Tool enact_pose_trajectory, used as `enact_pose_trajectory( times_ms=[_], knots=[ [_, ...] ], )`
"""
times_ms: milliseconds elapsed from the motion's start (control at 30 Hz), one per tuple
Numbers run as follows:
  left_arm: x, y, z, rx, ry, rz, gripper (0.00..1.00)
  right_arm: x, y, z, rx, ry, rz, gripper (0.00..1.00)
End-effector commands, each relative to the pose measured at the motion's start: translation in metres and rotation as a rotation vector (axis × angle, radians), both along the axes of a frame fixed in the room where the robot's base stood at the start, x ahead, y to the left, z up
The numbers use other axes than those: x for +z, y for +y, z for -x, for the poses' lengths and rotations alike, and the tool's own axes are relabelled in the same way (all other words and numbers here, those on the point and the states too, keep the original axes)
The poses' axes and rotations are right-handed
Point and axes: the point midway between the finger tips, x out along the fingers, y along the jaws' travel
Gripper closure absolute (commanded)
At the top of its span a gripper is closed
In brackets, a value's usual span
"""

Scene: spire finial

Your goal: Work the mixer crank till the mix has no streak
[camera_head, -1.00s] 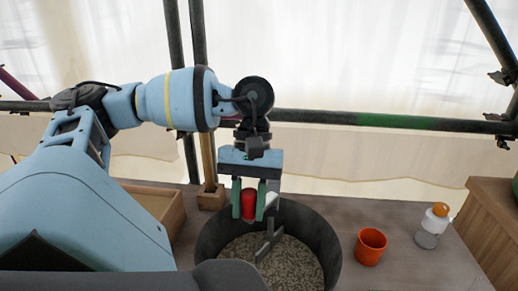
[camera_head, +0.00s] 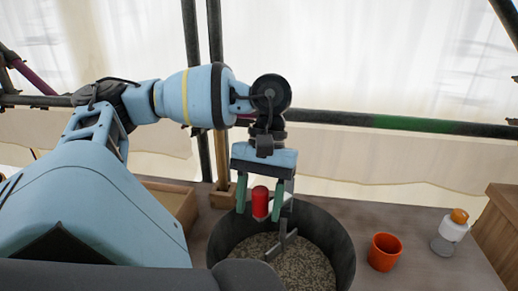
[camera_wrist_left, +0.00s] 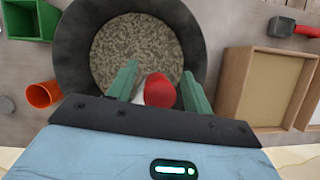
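The mixer crank (camera_head: 284,237) is a grey bent bar standing in the dark bucket (camera_head: 338,238), with an upright red grip (camera_head: 260,200) at its top. The wrist view also shows the red grip (camera_wrist_left: 160,92) between the parted fingers, nearer the right one. The mix (camera_head: 300,265) is speckled grey-brown; I make out no clear streak. My right gripper is out of view.
An orange cup (camera_head: 384,252) and a white bottle with an orange cap (camera_head: 450,233) stand right of the bucket. A wooden tray (camera_head: 176,203) lies to its left, near a scaffold pole. A green box (camera_wrist_left: 28,20) shows in the wrist view.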

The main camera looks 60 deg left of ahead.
Motion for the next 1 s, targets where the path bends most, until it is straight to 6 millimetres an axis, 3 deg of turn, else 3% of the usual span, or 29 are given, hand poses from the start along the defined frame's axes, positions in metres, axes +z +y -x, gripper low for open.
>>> enact_pose_trajectory(
  times_ms=[367,567,1000],
  knots=[
    [0.006,0.001,-0.002,-0.001,-0.001,0.004,0.5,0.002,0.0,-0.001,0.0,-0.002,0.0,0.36],
    [0.026,0.007,-0.007,0.001,-0.002,0.007,0.5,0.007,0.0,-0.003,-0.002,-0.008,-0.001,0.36],
    [0.062,0.017,-0.016,0.002,-0.006,0.0,0.5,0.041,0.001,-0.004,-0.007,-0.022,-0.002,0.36]
  ],
)
